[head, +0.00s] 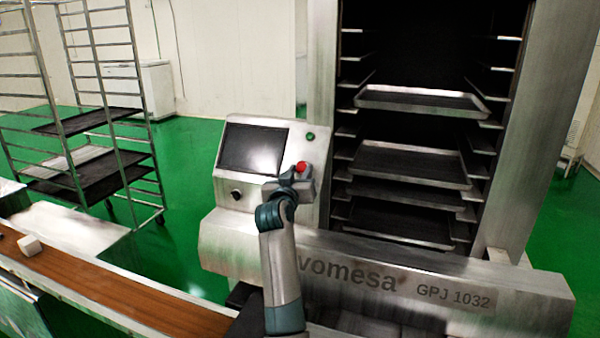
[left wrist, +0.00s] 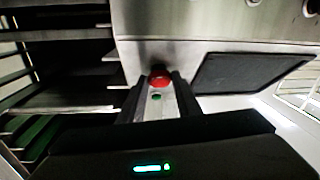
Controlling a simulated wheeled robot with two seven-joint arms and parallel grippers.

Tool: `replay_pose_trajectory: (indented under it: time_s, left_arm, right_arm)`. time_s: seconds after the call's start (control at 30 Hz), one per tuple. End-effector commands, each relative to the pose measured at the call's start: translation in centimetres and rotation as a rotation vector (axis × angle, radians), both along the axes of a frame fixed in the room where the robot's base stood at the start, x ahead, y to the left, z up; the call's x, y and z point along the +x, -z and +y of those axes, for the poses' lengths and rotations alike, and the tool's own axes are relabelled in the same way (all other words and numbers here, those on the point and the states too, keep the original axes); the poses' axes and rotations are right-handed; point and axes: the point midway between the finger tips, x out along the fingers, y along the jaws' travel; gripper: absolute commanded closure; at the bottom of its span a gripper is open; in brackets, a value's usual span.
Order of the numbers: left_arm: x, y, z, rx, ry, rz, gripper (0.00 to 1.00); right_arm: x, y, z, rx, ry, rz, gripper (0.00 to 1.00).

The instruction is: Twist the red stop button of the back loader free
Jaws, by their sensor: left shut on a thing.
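The red stop button (head: 303,167) sits on the sloped control panel (head: 228,190) of the back loader, to the right of and below its dark screen (head: 252,148). My left gripper (head: 296,174) is at the panel, shut on the button. In the left wrist view the red button (left wrist: 159,77) shows between the ends of the two fingers (left wrist: 158,88). The fingers hide part of the button's sides. My right gripper is in neither view.
A green button (head: 310,136) and a black knob (head: 236,195) are also on the panel. The loader's rack with several trays (head: 410,165) stands right of it. A conveyor (head: 110,290) with a white piece (head: 30,246) runs at the lower left. A wheeled rack (head: 140,90) stands behind.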

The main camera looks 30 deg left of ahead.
Motion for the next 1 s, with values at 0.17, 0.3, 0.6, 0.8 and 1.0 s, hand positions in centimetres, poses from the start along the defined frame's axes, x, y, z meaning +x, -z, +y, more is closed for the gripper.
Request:
replay_pose_trajectory:
  time_s: [0.17, 0.3, 0.6, 0.8, 1.0]
  left_arm:
    - [0.0, 0.1, 0.1, 0.017, 0.010, 0.006, 0.92]
    - [-0.1, 0.1, 0.2, 0.046, 0.030, 0.014, 0.92]
    - [-0.1, 0.2, 0.5, 0.159, 0.110, 0.041, 0.92]
    - [-0.2, 0.3, 0.7, 0.262, 0.184, 0.068, 0.92]
    - [-0.2, 0.2, 0.9, 0.366, 0.260, 0.091, 0.92]
  right_arm:
    - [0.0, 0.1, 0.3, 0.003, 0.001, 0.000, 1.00]
    - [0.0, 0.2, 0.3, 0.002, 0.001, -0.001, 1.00]
    - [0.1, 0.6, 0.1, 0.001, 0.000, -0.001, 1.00]
    - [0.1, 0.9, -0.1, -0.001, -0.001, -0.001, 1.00]
    - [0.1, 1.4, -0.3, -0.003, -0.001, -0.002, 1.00]
